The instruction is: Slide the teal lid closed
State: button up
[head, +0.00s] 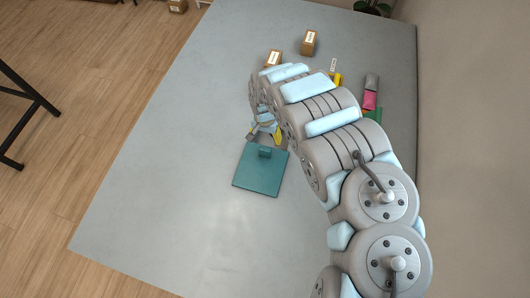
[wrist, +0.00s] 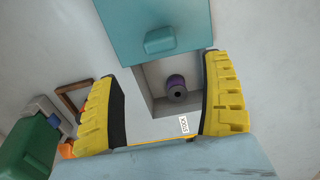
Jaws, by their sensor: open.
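The teal lid (head: 258,174) lies flat in the head view, with its small block handle (head: 265,153) near its far edge. In the wrist view the lid (wrist: 185,18) is at the top, its handle (wrist: 160,40) facing me. Below it a pale grey box (wrist: 150,80) is open, and a purple and dark spool (wrist: 176,88) shows inside. My gripper (head: 265,135) is just beyond the handle in the head view. In the wrist view my gripper (wrist: 158,72) has its yellow fingers wide apart, empty, on either side of the opening.
Two labelled cardboard boxes (head: 309,42) (head: 273,58) stand at the far side of the grey table (head: 170,150). Grey and pink blocks (head: 370,92) lie right of my arm. A green block (wrist: 30,150) and a brown frame (wrist: 72,95) show at the wrist view's left. The table's left is clear.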

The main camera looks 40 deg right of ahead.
aim_at(265, 152)
notch_tip(265, 152, down, 11)
jog(key=b, duration=0.3)
jog(key=shift+f, duration=0.15)
jog(key=shift+s+f, duration=0.1)
jog(key=shift+f, duration=0.5)
jog(key=c, duration=1.3)
